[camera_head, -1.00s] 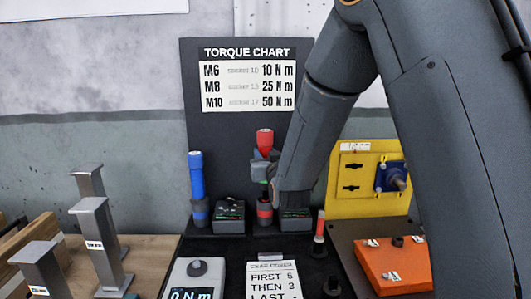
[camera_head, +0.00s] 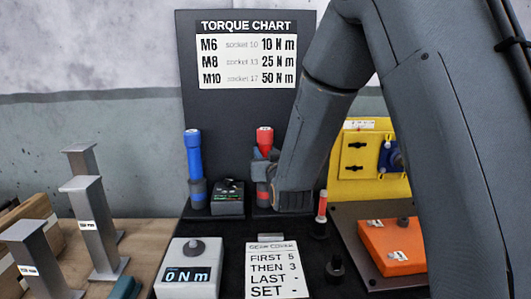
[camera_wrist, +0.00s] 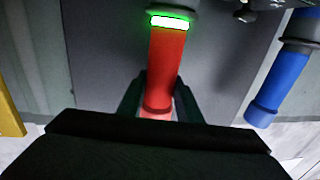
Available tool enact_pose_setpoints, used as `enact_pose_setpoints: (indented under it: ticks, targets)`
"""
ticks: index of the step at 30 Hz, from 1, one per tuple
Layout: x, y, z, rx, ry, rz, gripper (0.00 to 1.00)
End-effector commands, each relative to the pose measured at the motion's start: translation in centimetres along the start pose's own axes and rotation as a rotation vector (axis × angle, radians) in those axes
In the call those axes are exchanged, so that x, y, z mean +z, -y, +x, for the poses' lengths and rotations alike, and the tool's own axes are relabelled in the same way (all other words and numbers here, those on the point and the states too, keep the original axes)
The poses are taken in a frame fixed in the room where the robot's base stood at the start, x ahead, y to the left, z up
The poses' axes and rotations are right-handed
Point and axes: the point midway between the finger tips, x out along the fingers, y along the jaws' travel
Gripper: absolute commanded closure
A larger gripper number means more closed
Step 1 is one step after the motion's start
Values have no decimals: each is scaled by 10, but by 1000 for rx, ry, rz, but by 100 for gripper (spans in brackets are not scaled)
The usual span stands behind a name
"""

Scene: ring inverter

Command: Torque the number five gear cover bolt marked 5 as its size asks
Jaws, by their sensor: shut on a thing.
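A red torque driver (camera_head: 265,140) stands upright at the back of the dark bench, below the torque chart. My gripper (camera_head: 264,160) is shut on it. In the wrist view the red driver (camera_wrist: 167,65) lies between my two dark fingers (camera_wrist: 160,100), with a lit green band at its far end. The orange gear cover (camera_head: 392,250) is at the right, with small dark bolts and white labels too small to read. My arm hides part of it. The torque chart (camera_head: 247,60) lists M6 10 N m, M8 25 N m and M10 50 N m.
A blue driver (camera_head: 194,165) stands left of the red one, beside a small dark box (camera_head: 228,198). A tester (camera_head: 188,270) reads 0 N m. A gear cover card (camera_head: 273,272) says first 5, then 3. A red-topped tool (camera_head: 321,212) stands near the orange cover. Metal posts (camera_head: 95,225) stand left.

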Motion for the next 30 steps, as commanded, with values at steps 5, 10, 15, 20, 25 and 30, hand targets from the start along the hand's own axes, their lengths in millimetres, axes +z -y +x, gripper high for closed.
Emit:
enact_pose_setpoints:
  ticks: [5,10,15,20,25,30]
  targets:
    - [-3,0,0,0,-5,0,97]
    - [-2,0,1,0,-5,0,97]
    - [-1,0,1,0,-5,0,97]
    - [1,0,1,0,-5,0,97]
    - [2,0,0,0,-5,0,62]
    - [3,0,0,0,-3,0,46]
